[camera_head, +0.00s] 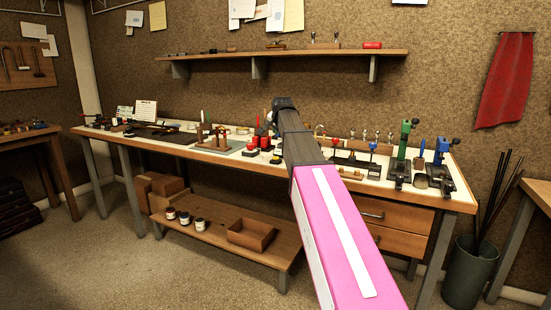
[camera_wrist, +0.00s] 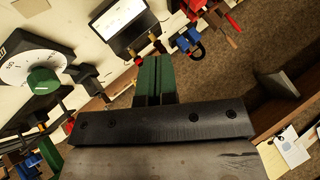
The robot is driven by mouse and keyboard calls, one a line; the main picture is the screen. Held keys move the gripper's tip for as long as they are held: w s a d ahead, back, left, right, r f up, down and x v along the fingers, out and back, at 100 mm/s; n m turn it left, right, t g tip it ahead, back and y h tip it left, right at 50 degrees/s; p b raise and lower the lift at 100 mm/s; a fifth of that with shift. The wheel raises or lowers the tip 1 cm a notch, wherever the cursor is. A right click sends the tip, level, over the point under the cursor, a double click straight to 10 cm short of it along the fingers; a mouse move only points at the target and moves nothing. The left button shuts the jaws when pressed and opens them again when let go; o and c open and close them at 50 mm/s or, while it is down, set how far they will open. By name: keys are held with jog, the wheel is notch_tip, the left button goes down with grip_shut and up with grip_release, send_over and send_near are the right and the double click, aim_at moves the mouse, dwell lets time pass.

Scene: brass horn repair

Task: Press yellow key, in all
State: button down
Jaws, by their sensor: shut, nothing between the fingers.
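I cannot pick out a yellow key for certain in either view. In the head view, small black blocks with red tops (camera_head: 265,143) stand near the middle of the workbench (camera_head: 375,185), partly beside my arm. My gripper (camera_wrist: 154,57) shows in the wrist view as two green fingers side by side on a black bar, shut with nothing between them. It is over the workbench area. In the head view my arm reaches across the bench middle and hides what lies behind it; the fingers are not clear there.
In the wrist view, a dial with a green knob (camera_wrist: 42,80) is at left, a dark-framed panel (camera_wrist: 122,22) at top, and blue and red clamps (camera_wrist: 188,38) at upper right. In the head view, green (camera_head: 403,145) and blue (camera_head: 440,150) vises stand at the bench's right end.

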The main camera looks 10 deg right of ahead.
aim_at(277, 157)
jog(key=shift+f, duration=4.4)
jog(key=shift+f, duration=0.1)
jog(key=shift+f, duration=0.35)
jog(key=shift+f, duration=0.45)
jog(key=shift+r, duration=0.9)
